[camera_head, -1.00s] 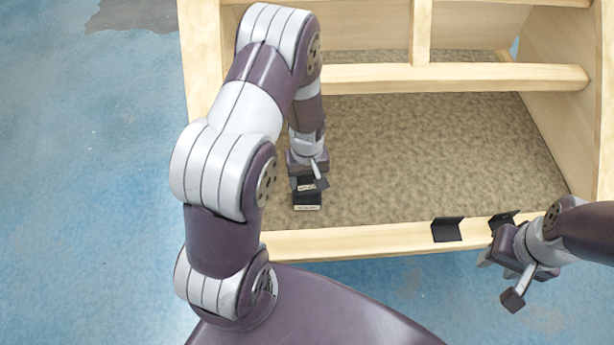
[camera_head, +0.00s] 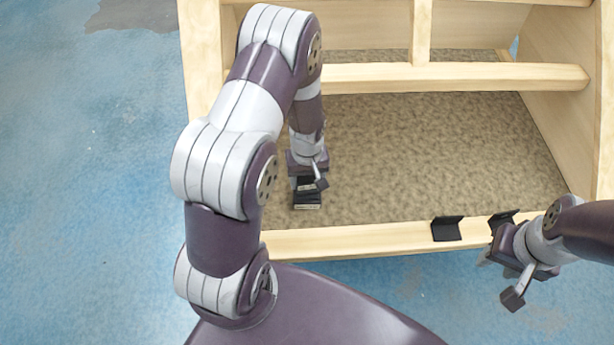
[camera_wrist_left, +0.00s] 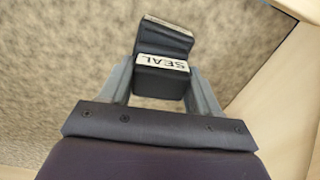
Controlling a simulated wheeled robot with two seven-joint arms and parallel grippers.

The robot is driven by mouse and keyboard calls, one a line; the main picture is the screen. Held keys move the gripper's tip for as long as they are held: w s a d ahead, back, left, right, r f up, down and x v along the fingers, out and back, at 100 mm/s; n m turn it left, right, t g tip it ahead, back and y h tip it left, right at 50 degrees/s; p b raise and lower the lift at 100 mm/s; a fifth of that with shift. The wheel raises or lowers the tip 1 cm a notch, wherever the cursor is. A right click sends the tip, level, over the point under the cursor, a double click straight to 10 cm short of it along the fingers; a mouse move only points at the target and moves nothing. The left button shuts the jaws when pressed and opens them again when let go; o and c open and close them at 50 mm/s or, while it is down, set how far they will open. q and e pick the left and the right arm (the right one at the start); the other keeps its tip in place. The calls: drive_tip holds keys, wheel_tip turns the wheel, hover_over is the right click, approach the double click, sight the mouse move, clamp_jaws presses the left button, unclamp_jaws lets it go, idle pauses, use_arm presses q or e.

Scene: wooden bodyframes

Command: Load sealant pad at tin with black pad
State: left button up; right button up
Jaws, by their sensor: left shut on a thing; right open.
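My left gripper (camera_head: 303,182) is low over the left part of the floor panel. In the left wrist view it is shut on a black pad (camera_wrist_left: 160,78) whose white label reads "SEAL". Just beyond it is a second black piece with a pale label strip (camera_wrist_left: 168,26). The two look very close; I cannot tell whether they touch. In the head view a black piece with a pale label (camera_head: 307,206) shows right below the left gripper. I cannot tell surely which is the tin. My right gripper (camera_head: 489,257) is open at the frame's front right edge.
The wooden frame has a speckled floor panel (camera_head: 440,150), a front rail (camera_head: 350,240) and a cross beam (camera_head: 450,77) behind. Two black brackets (camera_head: 446,230) stand on the front rail, one close to my right gripper. The panel's middle and right are clear.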

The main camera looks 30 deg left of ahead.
sight(307, 177)
idle(0.3)
use_arm(q)
wheel_tip(307, 177, up, 7)
drive_tip(key=p, duration=0.6)
drive_tip(key=shift+p, duration=0.4)
